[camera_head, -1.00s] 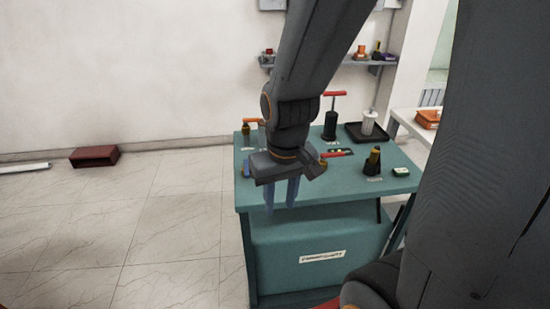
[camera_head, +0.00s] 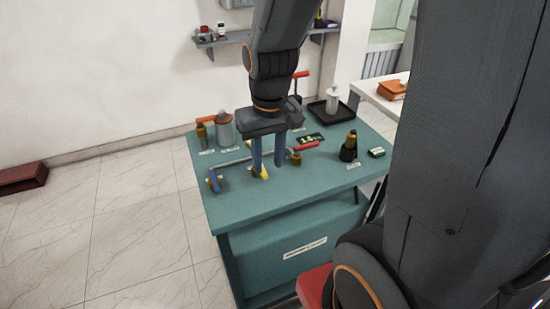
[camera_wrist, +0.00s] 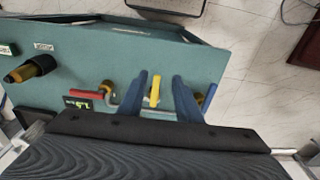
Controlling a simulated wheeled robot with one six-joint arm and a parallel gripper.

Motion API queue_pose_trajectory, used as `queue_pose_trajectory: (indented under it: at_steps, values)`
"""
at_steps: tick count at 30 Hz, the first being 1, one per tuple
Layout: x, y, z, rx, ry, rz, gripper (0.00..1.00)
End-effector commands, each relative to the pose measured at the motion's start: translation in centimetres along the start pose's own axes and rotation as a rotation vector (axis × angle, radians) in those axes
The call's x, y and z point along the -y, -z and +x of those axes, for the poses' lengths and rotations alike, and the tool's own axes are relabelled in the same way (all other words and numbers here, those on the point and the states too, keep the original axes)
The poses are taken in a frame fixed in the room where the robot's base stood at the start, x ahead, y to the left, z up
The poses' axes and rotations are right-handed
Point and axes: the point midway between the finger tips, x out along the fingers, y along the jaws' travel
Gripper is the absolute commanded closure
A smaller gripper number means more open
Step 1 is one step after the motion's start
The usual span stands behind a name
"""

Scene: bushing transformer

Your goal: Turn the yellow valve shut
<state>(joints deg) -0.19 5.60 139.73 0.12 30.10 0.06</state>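The yellow valve (camera_head: 264,173) sits on a grey pipe (camera_head: 238,162) on the green bench, between a red-handled valve (camera_head: 305,147) and a blue-handled valve (camera_head: 214,183). My gripper (camera_head: 268,166) points down over it, its blue fingers apart. The head view shows the valve low beside the left finger, partly hidden by it. In the wrist view, the yellow handle (camera_wrist: 155,90) stands between the open fingers (camera_wrist: 160,78), with gaps on both sides. I cannot tell whether the fingertips reach down to handle height.
On the green bench (camera_head: 245,206) a dark bottle-like part (camera_head: 349,147) stands at the right and a grey canister (camera_head: 225,129) at the back left. A black tray (camera_head: 332,113) lies at the back. A small display (camera_head: 310,138) sits behind the red handle.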

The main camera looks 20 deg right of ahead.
Motion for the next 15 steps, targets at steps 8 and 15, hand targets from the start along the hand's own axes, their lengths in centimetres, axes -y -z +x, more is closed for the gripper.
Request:
queue_pose_trajectory:
  at_steps: [8, 15]
  values:
    - [0.1, 5.5, -1.0, 0.078, -0.001, -0.003, 0.69]
    - [-0.1, 5.3, 1.5, 0.086, -0.001, 0.0, 0.69]
